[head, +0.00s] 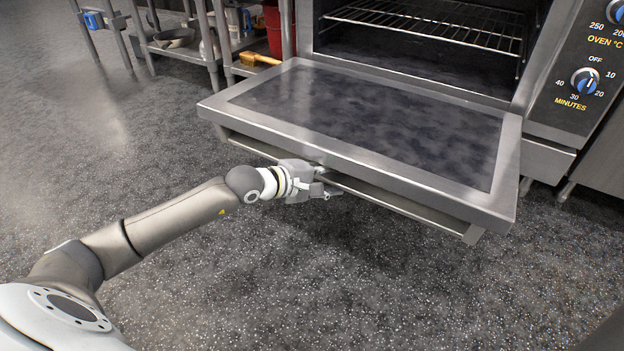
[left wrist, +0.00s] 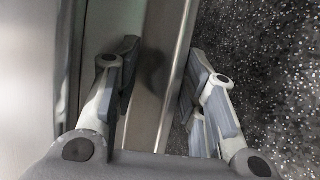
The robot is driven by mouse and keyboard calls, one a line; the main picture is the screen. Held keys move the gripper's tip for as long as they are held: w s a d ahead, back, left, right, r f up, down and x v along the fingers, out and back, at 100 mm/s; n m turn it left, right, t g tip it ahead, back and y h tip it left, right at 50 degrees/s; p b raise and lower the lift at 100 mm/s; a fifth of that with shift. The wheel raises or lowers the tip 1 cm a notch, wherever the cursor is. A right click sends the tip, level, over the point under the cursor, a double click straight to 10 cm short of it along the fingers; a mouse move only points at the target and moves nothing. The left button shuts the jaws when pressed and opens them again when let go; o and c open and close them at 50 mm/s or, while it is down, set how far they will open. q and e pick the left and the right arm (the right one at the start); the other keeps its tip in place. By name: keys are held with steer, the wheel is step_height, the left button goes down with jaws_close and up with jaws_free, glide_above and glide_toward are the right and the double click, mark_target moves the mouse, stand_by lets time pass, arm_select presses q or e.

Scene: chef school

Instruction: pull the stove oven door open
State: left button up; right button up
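The oven door (head: 375,125) is folded down and lies about level in front of the oven, with its dark inner panel facing up. The oven cavity (head: 400,50) is open behind it. The door's long metal handle bar (head: 410,206) runs below the front edge. My left gripper (head: 325,190) is at this bar, left of its middle. My right gripper is not in view.
A wire rack (head: 430,22) is inside the oven. A control panel with knobs (head: 585,80) is at the right. A metal shelf unit (head: 200,52) with pans and a red bucket (head: 272,28) stands at the back left. The speckled floor (head: 270,290) in front is clear.

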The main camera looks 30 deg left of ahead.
arm_select(q)
steer(key=v, duration=1.1)
steer(key=shift+f, duration=0.15)
